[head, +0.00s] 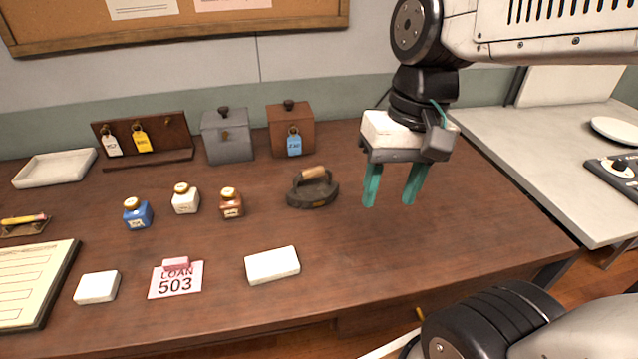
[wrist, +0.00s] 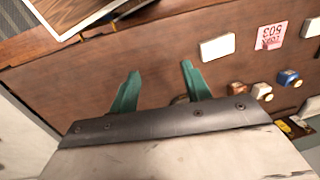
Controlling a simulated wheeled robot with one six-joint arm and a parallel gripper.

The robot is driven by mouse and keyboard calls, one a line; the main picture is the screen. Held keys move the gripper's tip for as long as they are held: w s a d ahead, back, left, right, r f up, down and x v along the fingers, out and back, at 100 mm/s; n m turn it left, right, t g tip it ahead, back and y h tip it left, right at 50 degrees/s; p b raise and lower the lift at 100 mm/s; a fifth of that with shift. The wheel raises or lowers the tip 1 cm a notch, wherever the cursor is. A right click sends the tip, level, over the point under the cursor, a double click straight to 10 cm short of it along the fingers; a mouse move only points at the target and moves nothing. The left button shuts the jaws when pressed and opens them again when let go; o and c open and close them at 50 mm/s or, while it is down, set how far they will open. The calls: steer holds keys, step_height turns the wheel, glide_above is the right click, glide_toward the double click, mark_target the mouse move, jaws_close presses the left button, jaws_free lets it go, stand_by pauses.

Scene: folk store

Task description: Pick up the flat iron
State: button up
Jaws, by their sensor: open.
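The flat iron (head: 313,189) stands on the wooden table. It has a dark metal body and a light wooden handle, and sits right of the small ink bottles. My gripper (head: 389,202) has two green fingers, spread apart with nothing between them. In the head view it hangs above the table, to the right of the iron and apart from it. In the wrist view the open fingers (wrist: 158,82) show over bare wood. A small brownish bit by the right finger may be part of the iron; most of it is hidden by the gripper body.
Blue, white and orange bottles (head: 231,203) stand left of the iron. A grey box (head: 228,137) and a brown box (head: 290,131) with a blue tag stand behind it. A white block (head: 272,265) lies in front. The table right of the iron is clear.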

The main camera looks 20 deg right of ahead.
steer(key=w+f+m+g+y, duration=0.2)
steer(key=w+m+y, duration=0.1)
steer(key=w+m, duration=0.3)
steer(key=m+t+y, duration=0.2)
steer(key=m+y, duration=0.7)
steer(key=m, duration=0.3)
glide_toward(318, 169)
steer(key=a, duration=0.1)
steer(key=a+f, duration=0.2)
steer(key=shift+s+f, duration=0.25)
steer(key=x, duration=0.5)
steer(key=w+x, duration=0.1)
steer(key=x, duration=0.1)
steer(key=shift+w+a, duration=0.1)
steer(key=shift+a, duration=0.3)
jaws_close()
